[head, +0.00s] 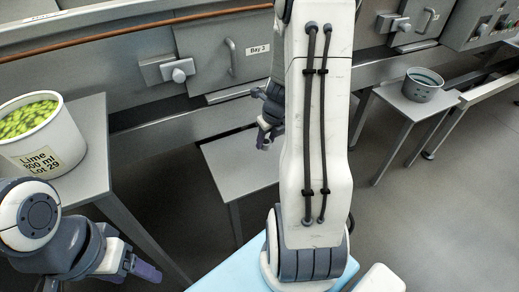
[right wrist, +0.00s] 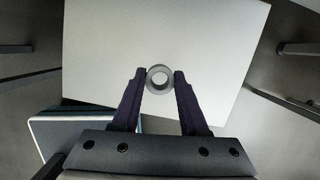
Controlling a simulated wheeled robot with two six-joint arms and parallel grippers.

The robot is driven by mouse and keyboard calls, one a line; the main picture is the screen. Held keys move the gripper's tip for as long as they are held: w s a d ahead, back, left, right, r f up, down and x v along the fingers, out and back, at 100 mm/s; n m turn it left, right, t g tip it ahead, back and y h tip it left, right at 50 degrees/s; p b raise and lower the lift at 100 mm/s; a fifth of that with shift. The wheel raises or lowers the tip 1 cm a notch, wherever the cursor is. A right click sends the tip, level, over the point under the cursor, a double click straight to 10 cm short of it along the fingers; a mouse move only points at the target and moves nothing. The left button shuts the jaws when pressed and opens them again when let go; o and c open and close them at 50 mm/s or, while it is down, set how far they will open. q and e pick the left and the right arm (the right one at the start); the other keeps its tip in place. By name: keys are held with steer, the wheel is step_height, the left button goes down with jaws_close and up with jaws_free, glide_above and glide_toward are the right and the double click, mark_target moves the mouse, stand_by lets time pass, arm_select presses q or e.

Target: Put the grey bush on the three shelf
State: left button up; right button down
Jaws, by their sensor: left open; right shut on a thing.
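The grey bush (right wrist: 149,84) is a short ring with an open centre, held end-on between the dark fingertips of my right gripper (right wrist: 160,80). In the right wrist view it appears over a pale flat top; its height above that top is unclear. In the head view my right gripper (head: 265,138) is partly behind my arm, above a grey table (head: 222,168), and the bush cannot be made out. A panel labelled Bay 3 (head: 256,50), with a handle, is on the back wall above a metal ledge. My left gripper (head: 143,266) is open at the lower left, apart from everything.
A white tub of green candy (head: 48,150) labelled Lime stands on a grey table (head: 95,130) at left. A grey perforated bucket (head: 422,88) stands on a small table (head: 400,100) at right. A copper pipe (head: 130,35) crosses the wall.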

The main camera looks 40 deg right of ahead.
mark_target(259, 152)
steer(key=w+f, duration=0.2)
steer(key=w, duration=0.1)
steer(key=shift+d, duration=0.15)
steer(key=b+x, duration=0.2)
steer(key=s+b+x, duration=0.1)
steer(key=b+x, duration=0.1)
steer(key=shift+w+f, duration=0.1)
steer(key=shift+f, duration=0.05)
steer(key=shift+c, duration=2.2)
jaws_free()
